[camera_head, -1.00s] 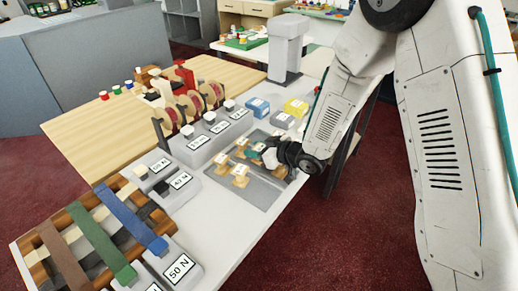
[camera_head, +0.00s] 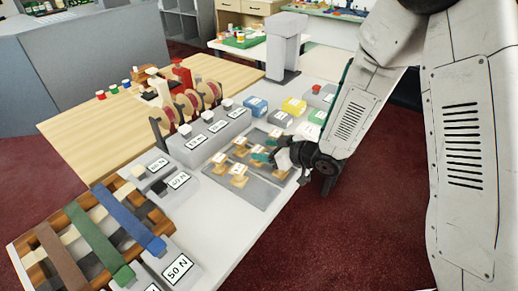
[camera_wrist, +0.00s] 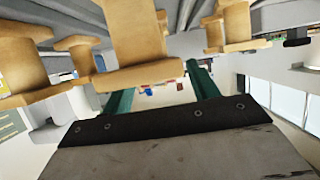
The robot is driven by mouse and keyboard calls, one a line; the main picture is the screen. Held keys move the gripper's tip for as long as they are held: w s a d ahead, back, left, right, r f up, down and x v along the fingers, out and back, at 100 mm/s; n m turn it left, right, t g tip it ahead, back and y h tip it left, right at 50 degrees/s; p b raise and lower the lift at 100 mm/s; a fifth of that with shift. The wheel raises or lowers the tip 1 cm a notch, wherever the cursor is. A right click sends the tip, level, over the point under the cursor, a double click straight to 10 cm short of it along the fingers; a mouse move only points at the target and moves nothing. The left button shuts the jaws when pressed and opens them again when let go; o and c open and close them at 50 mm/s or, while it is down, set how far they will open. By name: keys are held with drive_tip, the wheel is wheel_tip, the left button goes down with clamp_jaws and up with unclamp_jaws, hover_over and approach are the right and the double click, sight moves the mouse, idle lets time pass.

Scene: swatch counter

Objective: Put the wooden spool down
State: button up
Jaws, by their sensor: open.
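Several look-alike wooden spools (camera_head: 239,176) stand upright on a grey mat (camera_head: 252,193) on the white counter. I cannot tell which one the task means. My gripper (camera_head: 263,155) is low at the mat's right side, its teal fingers pointing left toward the spools. In the wrist view its two fingers (camera_wrist: 160,88) are apart with nothing held between them. A large spool (camera_wrist: 135,42) shows close by in that view, with others to both sides. The wrist view appears upside down. My gripper partly hides the mat's right side in the head view.
A grey stepped block with labelled spools (camera_head: 210,138) stands left of the mat. A woven strap board (camera_head: 85,240) lies at the front left. The counter's right edge is close to my gripper, with red carpet beyond.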

drive_tip(key=v, duration=0.7)
drive_tip(key=shift+r, duration=0.1)
drive_tip(key=d+r+m+t+h, duration=0.1)
drive_tip(key=d+r+m+h, duration=0.3)
drive_tip(key=d+r+h, duration=0.65)
drive_tip(key=s+d+r+m+g+h, duration=0.1)
drive_tip(key=s+d+r+m, duration=0.15)
drive_tip(key=s+d, duration=0.35)
drive_tip(key=s+r+m+g, duration=0.2)
drive_tip(key=s+r+g, duration=0.1)
drive_tip(key=s, duration=0.8)
drive_tip(key=s+r+m+g, duration=0.2)
drive_tip(key=s+r+g, duration=0.1)
drive_tip(key=s, duration=0.8)
drive_tip(key=shift+d+g+y, duration=0.45)
drive_tip(key=shift+g, duration=0.05)
